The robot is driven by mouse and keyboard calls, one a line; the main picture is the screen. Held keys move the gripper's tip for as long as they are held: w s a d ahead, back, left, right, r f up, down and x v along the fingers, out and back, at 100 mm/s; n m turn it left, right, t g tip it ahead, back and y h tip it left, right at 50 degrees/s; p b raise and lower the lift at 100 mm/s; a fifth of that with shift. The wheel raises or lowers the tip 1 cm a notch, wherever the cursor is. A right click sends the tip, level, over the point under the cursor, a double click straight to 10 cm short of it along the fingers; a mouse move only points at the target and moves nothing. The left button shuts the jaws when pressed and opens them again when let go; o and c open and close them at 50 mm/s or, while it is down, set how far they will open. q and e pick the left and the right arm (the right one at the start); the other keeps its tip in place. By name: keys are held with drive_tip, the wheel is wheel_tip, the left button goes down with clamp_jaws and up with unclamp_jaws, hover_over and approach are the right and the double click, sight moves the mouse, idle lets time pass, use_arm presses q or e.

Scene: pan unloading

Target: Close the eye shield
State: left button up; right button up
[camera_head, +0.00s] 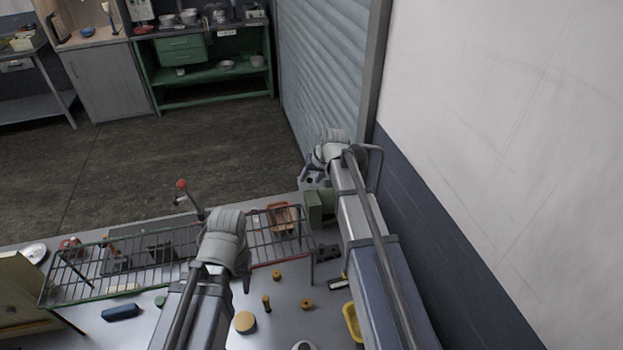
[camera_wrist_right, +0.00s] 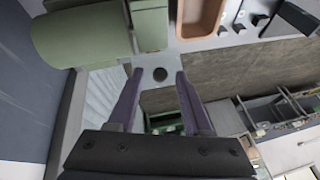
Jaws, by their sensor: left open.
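A green machine (camera_head: 316,207) stands at the bench's back right, partly hidden by my right arm. In the right wrist view its rounded green body (camera_wrist_right: 80,38) fills the upper left. I cannot clearly pick out the eye shield. A pale plate with a dark round spot (camera_wrist_right: 160,74) shows between my right gripper's fingertips; I cannot tell if they touch it. My right gripper (camera_wrist_right: 155,76) has its fingers apart; in the head view it (camera_head: 313,176) is beyond the green machine. My left gripper (camera_head: 240,270) is over the wire rack's front edge, its fingers mostly hidden.
A wire rack (camera_head: 140,270) spans the bench, with an orange tray (camera_head: 284,217) at its right. A red-knobbed lever (camera_head: 182,186) rises behind it. Several small parts and a yellow bin (camera_head: 352,323) lie in front. A wall (camera_head: 440,200) stands close on the right.

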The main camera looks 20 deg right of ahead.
sight(309, 176)
clamp_jaws()
drive_tip(key=shift+w, duration=0.15)
idle(0.4)
drive_tip(key=shift+w+r+g+p, duration=0.1)
drive_tip(key=shift+w+g+p, duration=0.3)
drive_tip(key=shift+g+p, duration=0.15)
drive_tip(key=shift+w+g, duration=0.5)
drive_tip(key=shift+g, duration=0.25)
drive_tip(key=shift+w+f+g, duration=0.25)
drive_tip(key=shift+w+g, duration=0.3)
drive_tip(key=shift+g, duration=0.45)
drive_tip(key=shift+w+f+g, duration=0.2)
drive_tip(key=shift+w+g, duration=0.2)
drive_tip(key=shift+g, duration=0.7)
